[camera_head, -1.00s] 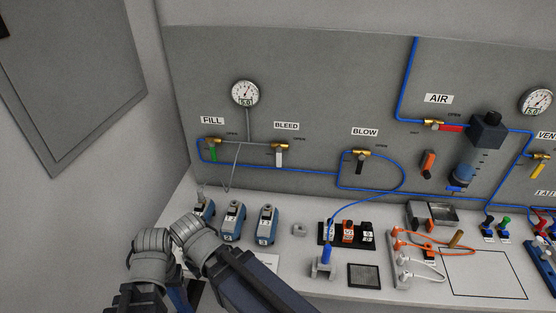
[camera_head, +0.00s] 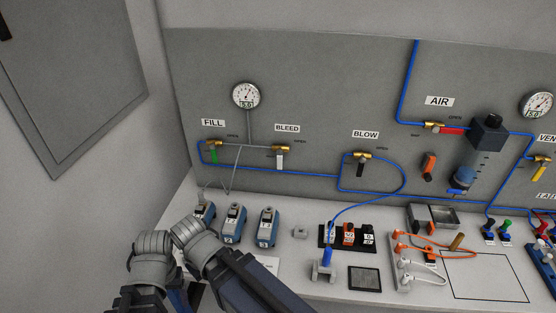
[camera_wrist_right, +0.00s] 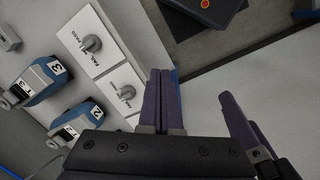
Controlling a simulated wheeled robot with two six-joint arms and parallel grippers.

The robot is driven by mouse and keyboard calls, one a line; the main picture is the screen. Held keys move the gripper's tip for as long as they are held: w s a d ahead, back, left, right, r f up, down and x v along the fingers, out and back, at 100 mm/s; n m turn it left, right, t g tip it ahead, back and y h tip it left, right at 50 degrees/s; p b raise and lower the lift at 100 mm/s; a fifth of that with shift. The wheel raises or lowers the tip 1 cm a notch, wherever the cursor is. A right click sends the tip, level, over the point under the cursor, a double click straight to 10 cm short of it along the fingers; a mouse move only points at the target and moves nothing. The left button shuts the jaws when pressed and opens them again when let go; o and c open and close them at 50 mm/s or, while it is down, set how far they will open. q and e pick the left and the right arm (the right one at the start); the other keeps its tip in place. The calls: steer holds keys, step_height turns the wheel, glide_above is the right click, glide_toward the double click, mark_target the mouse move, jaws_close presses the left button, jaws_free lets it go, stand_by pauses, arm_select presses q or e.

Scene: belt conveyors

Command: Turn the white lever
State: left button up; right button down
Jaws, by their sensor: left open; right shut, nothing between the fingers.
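The white lever (camera_head: 279,161) hangs straight down from the brass valve under the BLEED label (camera_head: 287,128) on the back panel. My left gripper (camera_head: 187,292) is low at the left in the head view, mostly hidden by my arm links, and far below the lever. My right gripper (camera_wrist_right: 160,100) shows in the right wrist view with its dark fingers shut together and nothing between them. It is over the bench edge, by the white plates. The white lever is not in the wrist view. Neither gripper touches the lever.
A green lever (camera_head: 213,155) hangs under FILL, left of the white one, and a black lever (camera_head: 361,167) under BLOW, right of it. Thin grey tubing and blue hose (camera_head: 270,172) run near the valves. Several blue devices (camera_head: 234,222) stand on the bench below.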

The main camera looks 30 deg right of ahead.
mark_target(279, 164)
steer(key=c, duration=1.6)
jaws_free()
